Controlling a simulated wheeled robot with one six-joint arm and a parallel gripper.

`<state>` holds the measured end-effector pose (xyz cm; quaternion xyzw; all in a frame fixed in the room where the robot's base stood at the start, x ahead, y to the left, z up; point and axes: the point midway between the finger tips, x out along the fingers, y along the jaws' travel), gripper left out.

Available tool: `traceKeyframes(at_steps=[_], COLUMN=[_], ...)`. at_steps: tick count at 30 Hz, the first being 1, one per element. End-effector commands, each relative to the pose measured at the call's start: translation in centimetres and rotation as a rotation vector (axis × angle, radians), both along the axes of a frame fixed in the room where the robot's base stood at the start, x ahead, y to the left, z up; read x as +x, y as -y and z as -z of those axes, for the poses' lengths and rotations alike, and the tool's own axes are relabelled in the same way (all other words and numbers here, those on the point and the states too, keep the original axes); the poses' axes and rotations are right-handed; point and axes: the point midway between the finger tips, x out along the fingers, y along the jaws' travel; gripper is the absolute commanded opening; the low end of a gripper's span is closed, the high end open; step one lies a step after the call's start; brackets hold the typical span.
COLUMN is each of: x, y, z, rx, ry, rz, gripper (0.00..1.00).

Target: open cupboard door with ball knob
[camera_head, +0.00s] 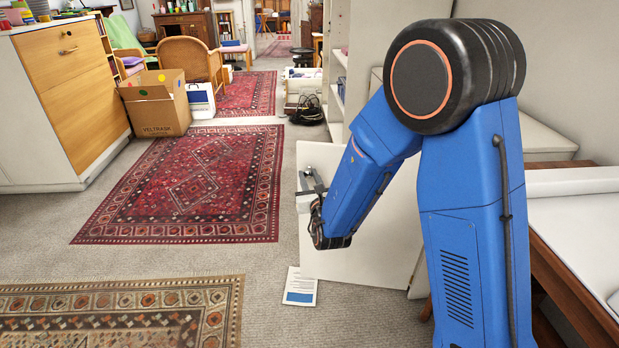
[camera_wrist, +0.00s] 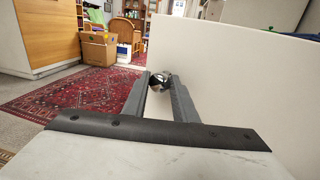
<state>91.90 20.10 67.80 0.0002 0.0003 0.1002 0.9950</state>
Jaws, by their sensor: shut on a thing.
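The cupboard door (camera_head: 365,235) is a plain white panel to the left of and behind my blue arm in the head view. In the wrist view the door (camera_wrist: 235,75) fills the right side, with its upper edge showing. The ball knob (camera_wrist: 156,76) is small, dark and shiny, near the door's left edge. My gripper (camera_head: 311,180) is at the upper left part of the door. In the wrist view my gripper (camera_wrist: 158,78) has its two fingers shut on the knob. The knob is hard to make out in the head view. My arm hides part of the door, and its hinge side is unclear.
A white booklet (camera_head: 301,287) lies on the floor by the door's lower left corner. Red patterned rugs (camera_head: 190,180) cover the open floor to the left. A cardboard box (camera_head: 155,103) stands farther back. A wooden table (camera_head: 570,275) is close on the right.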

Motion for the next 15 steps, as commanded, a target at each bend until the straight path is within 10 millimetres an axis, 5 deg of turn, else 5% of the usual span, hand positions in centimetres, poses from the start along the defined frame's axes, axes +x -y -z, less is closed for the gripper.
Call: traceKeyframes(at_steps=[3,4,6,15], x=[0.0,0.0,0.0,-0.09], y=[-0.24,-0.24,-0.22,-0.07], z=[-0.11,-0.11,-0.1,-0.05], rx=[0.001,0.001,0.0,0.0], ry=[0.003,0.003,0.002,0.001], rz=[-0.004,-0.004,-0.004,-0.001], gripper=[0.0,0.28,0.42,0.42])
